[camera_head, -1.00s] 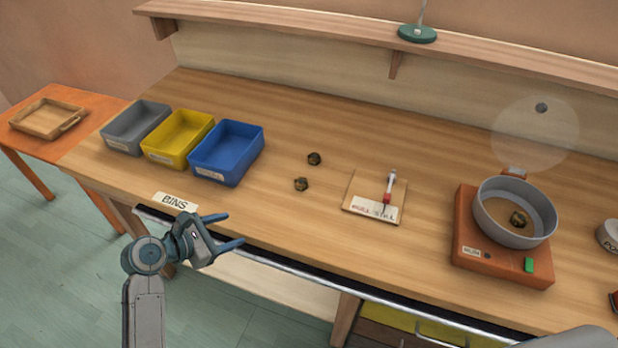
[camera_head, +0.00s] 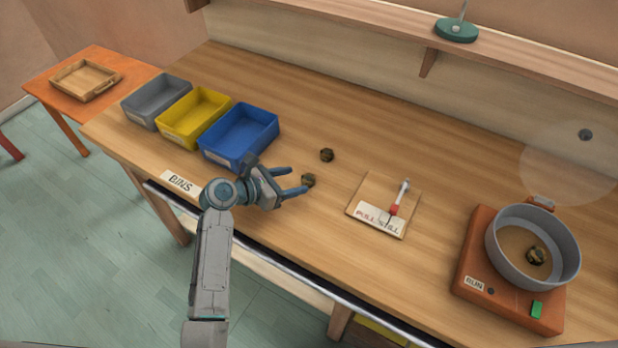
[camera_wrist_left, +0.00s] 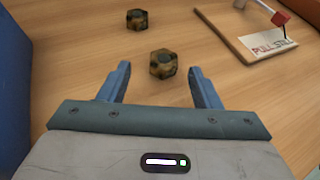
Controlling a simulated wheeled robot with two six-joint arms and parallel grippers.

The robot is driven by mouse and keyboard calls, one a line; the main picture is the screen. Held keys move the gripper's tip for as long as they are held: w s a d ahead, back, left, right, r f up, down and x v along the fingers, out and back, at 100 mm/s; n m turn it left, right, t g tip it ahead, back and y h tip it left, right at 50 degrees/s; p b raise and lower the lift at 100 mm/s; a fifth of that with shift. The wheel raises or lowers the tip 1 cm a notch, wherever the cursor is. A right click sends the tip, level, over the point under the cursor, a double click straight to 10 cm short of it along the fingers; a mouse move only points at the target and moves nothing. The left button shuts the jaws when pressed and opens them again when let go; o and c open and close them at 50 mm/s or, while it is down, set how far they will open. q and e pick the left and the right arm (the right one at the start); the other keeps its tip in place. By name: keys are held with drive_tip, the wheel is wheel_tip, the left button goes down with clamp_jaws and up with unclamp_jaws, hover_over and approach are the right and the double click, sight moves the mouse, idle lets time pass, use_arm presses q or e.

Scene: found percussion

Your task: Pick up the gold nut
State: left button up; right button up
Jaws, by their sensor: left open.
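Three similar dark gold, mottled nuts show in the head view. The near nut (camera_head: 308,180) lies on the bench just beyond my left gripper (camera_head: 298,181). The far nut (camera_head: 327,155) lies a little behind it. A third nut (camera_head: 536,256) sits inside the grey round pan at the right. In the left wrist view the near nut (camera_wrist_left: 163,64) lies ahead of and between the open fingertips of my left gripper (camera_wrist_left: 161,72), apart from both. The far nut (camera_wrist_left: 137,19) shows further off and to the left. My right gripper is not in view.
Grey (camera_head: 157,118), yellow (camera_head: 215,128) and blue bins (camera_head: 233,162) stand left of the nuts. A board with a red-handled lever (camera_head: 377,226) lies to the right. The grey pan (camera_head: 496,245) sits on an orange base (camera_head: 478,262). Bench between bins and board is mostly clear.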

sight(306, 179)
use_arm(q)
drive_tip(key=x, duration=0.1)
drive_tip(key=p+x, duration=0.1)
drive_tip(key=x, duration=0.1)
drive_tip(key=shift+d+f, duration=0.1)
drive_tip(key=shift+d, duration=0.3)
drive_tip(key=shift+w+d+f, duration=0.1)
drive_tip(key=shift+d+f, duration=0.1)
drive_tip(key=shift+c, duration=0.5)
drive_tip(key=c, duration=1)
drive_tip(key=shift+r, duration=0.1)
drive_tip(key=shift+c, duration=0.2)
drive_tip(key=shift+r, duration=0.35)
wheel_tip(306, 179, up, 9)
drive_tip(key=b, duration=0.1)
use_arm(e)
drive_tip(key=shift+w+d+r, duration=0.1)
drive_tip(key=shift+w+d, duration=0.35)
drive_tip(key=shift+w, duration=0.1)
